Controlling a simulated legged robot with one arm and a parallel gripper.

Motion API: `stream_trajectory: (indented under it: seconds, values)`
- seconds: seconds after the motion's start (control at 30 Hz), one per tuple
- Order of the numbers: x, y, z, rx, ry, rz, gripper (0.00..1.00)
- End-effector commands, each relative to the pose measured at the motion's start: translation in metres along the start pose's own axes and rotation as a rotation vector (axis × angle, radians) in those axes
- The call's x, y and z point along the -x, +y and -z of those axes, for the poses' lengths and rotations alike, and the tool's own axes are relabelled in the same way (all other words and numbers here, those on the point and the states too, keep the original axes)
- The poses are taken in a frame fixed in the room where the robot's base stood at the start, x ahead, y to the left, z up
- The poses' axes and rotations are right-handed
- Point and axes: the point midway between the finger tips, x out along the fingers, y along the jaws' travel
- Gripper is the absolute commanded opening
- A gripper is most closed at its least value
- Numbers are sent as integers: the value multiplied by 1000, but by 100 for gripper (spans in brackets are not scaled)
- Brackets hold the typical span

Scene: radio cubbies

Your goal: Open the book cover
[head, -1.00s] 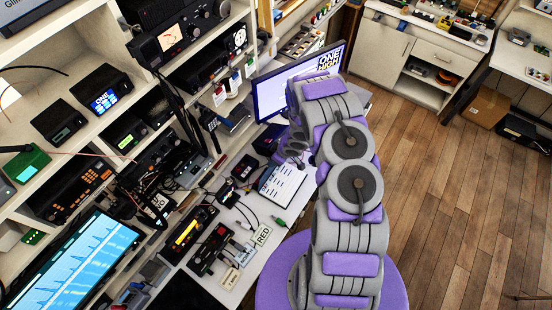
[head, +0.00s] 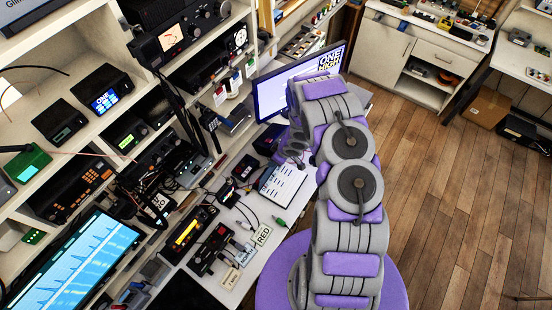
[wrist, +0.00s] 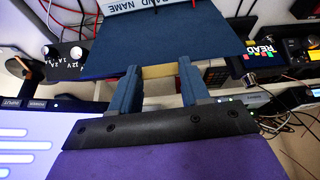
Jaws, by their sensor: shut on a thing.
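A dark blue flat panel (wrist: 165,42), which looks like the book cover, fills the upper middle of the wrist view. It has a white strip lettered "BRAND NAME" along its top. My gripper (wrist: 159,69) has its two fingers at the panel's lower edge, with a tan strip between them, and is shut on it. In the head view an open-looking booklet with a white printed page (head: 283,183) lies on the desk. My purple gripper (head: 293,145) is just above and behind it, and its fingertips are not clear there.
A monitor (head: 298,82) stands close behind my gripper. Radios and cables crowd the desk left of the booklet, with a "RED" card (head: 263,235) nearer. A shelf of radios (head: 105,90) rises on the left. The wooden floor (head: 470,190) to the right is clear.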

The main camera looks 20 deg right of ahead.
Motion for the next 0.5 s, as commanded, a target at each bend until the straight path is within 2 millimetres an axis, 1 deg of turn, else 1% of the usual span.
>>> stream_trajectory:
  seconds: [0.03,0.37,0.4,0.5]
  values:
    - [-2,-2,-2,0,-3,4,0]
    - [-2,-2,-2,0,-4,5,0]
    - [-2,-2,-2,0,-4,5,48]
    - [-2,-2,-2,0,-4,4,57]
